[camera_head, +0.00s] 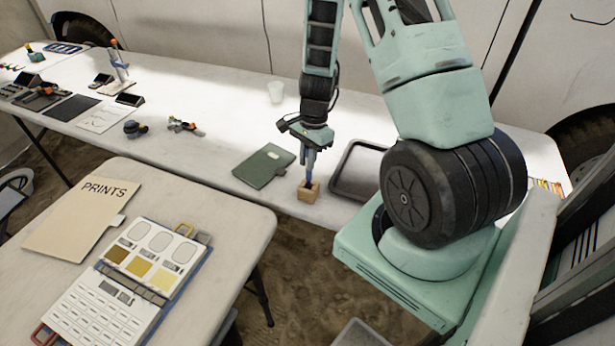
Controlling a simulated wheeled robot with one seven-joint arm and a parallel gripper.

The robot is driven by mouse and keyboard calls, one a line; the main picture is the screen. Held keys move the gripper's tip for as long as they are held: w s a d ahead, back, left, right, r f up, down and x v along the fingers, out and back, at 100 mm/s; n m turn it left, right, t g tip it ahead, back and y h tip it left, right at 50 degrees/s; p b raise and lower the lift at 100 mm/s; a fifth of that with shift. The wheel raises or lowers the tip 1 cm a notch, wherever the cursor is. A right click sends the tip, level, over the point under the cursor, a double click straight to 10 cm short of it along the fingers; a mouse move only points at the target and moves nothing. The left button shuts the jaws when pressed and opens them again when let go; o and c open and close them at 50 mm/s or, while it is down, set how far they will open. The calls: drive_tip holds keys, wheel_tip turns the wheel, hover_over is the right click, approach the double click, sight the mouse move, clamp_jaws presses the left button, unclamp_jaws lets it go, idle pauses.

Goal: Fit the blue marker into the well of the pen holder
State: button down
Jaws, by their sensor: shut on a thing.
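My gripper (309,163) points down over the far table, near its front edge. It is shut on the blue marker (309,179), a thin blue shape that shows upright below the fingers. The pen holder (309,192) is a small tan wooden block with a dark well in its top. It stands on the table directly under my gripper. The marker's lower end is at the well's opening in the picture; how deep it sits I cannot tell.
A dark green notebook (264,166) lies left of the holder. A grey tray (357,172) lies close on its right. A white cup (275,92) stands behind. The near table holds a PRINTS folder (75,215) and a binder (122,275). Small tools (184,126) lie farther left.

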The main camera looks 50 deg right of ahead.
sight(308, 173)
drive_tip(key=shift+f, duration=2.55)
drive_tip(key=shift+f, duration=0.15)
drive_tip(key=c, duration=1.4)
unclamp_jaws()
